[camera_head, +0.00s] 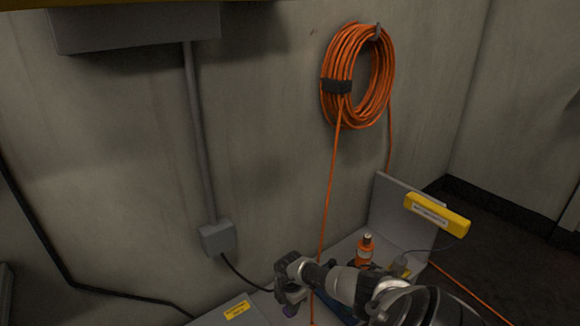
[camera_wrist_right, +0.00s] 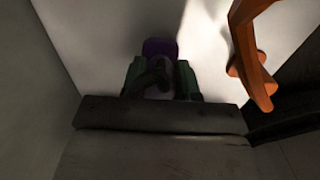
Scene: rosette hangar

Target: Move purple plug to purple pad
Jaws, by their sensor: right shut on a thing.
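My right gripper (camera_head: 288,305) is low in the middle of the head view, pointing down over a light grey bench surface. It is shut on the purple plug (camera_head: 290,311), which shows as a small purple spot at the fingertips. In the right wrist view the plug's purple end (camera_wrist_right: 160,47) sticks out beyond the two greenish fingers (camera_wrist_right: 160,80). The fingers and the dark gripper body hide part of the plug. I cannot make out a separate purple pad in either view. My left gripper is not in view.
An orange cable coil (camera_head: 357,77) hangs on the wall, its strand running down behind my right arm. An orange bottle (camera_head: 365,251) and a yellow box (camera_head: 437,214) are right of the arm. A yellow label (camera_head: 237,310) lies left. A grey wall box (camera_head: 218,238) is behind.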

